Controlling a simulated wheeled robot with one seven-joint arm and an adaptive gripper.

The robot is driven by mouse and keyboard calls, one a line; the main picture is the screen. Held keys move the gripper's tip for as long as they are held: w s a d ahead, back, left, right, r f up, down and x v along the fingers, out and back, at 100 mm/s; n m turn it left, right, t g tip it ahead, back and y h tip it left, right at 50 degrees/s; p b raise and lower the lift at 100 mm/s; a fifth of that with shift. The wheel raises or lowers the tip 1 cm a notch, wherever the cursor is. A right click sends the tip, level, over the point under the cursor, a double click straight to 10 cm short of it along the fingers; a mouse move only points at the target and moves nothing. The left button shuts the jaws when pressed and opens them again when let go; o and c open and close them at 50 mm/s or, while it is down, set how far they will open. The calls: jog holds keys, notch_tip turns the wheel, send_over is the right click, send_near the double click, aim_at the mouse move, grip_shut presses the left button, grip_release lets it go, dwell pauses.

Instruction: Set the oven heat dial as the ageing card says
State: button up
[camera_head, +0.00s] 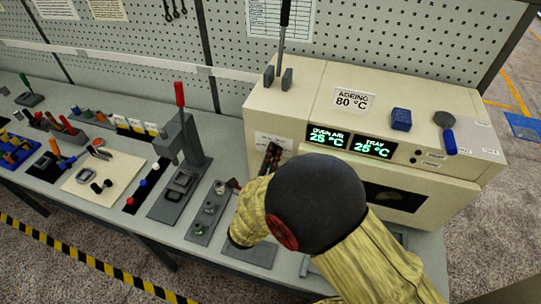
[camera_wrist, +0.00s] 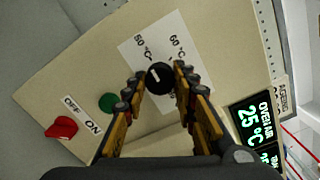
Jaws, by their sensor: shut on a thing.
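The ageing card (camera_head: 352,101) on top of the oven (camera_head: 290,108) reads "AGEING 80 °C". The heat dial (camera_wrist: 160,77) is a round black knob with a short white mark, on a white label plate. The plate (camera_wrist: 160,40) shows "60 °C" on one side and another figure, 50 or 80, on the other; fingers hide its remainder. My gripper (camera_wrist: 159,80) is shut on the dial, one finger on each side. In the head view my gripper (camera_head: 272,158) is at the oven's left front, and my arm hides the dial.
The oven air display (camera_head: 328,137) and tray display (camera_head: 373,147) read 25 °C. A red switch (camera_wrist: 62,128) marked OFF and ON and a green button or lamp (camera_wrist: 107,102) sit near the dial. A blue block (camera_head: 401,119) and dark-headed tool (camera_head: 447,130) lie on the oven.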

jog(key=n+h+b, duration=0.1)
jog(key=n+b, duration=1.2)
jog(key=n, duration=0.4)
jog(key=n+b, duration=1.3)
jog(key=n, duration=0.5)
jog(key=shift+a+f+g+h, duration=0.1)
jog(key=shift+g+h, duration=0.2)
jog(key=shift+h, duration=0.1)
dwell(0.3)
jog(key=o, duration=1.2)
jog(key=shift+c, duration=0.2)
